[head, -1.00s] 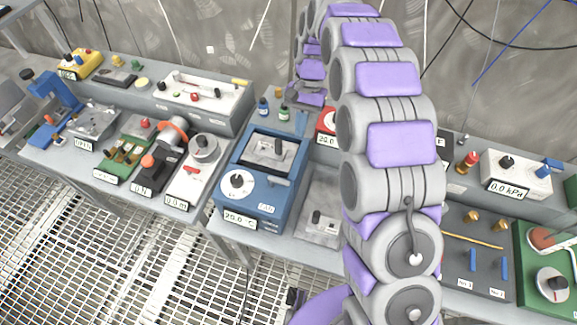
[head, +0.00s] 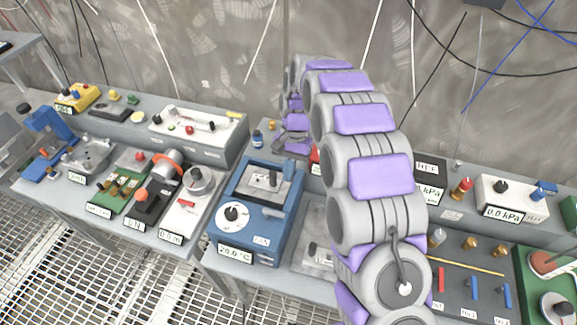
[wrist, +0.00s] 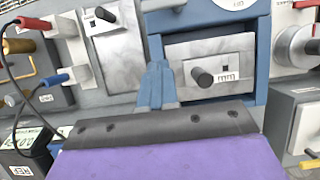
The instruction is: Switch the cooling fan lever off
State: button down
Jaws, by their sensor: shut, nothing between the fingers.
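A recessed grey panel (head: 258,190) on top carries a short upright dark lever (head: 272,179). In the wrist view this lever (wrist: 203,77) shows as a black knob on the panel (wrist: 182,62), by a small scale. My gripper (wrist: 157,68) has its blue fingers shut and empty, to the left of the lever in that view and apart from it. In the head view its fingertips are hard to make out behind the box.
A small grey unit with a black knob (wrist: 106,15) lies beside the blue box. A red-handled device (head: 184,203) stands to the box's left. Cables (wrist: 22,90) hang at the wrist view's left.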

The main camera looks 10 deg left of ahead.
aim_at(274, 215)
jog(key=x, duration=0.5)
jog(key=shift+s+f+b, duration=0.15)
jog(key=shift+f+b, duration=0.1)
jog(key=shift+b, duration=0.1)
jog(key=s, duration=0.2)
jog(key=shift+s+a, duration=0.1)
jog(key=shift+s, duration=0.3)
jog(key=shift+s+b, duration=0.3)
jog(key=shift+s, duration=0.2)
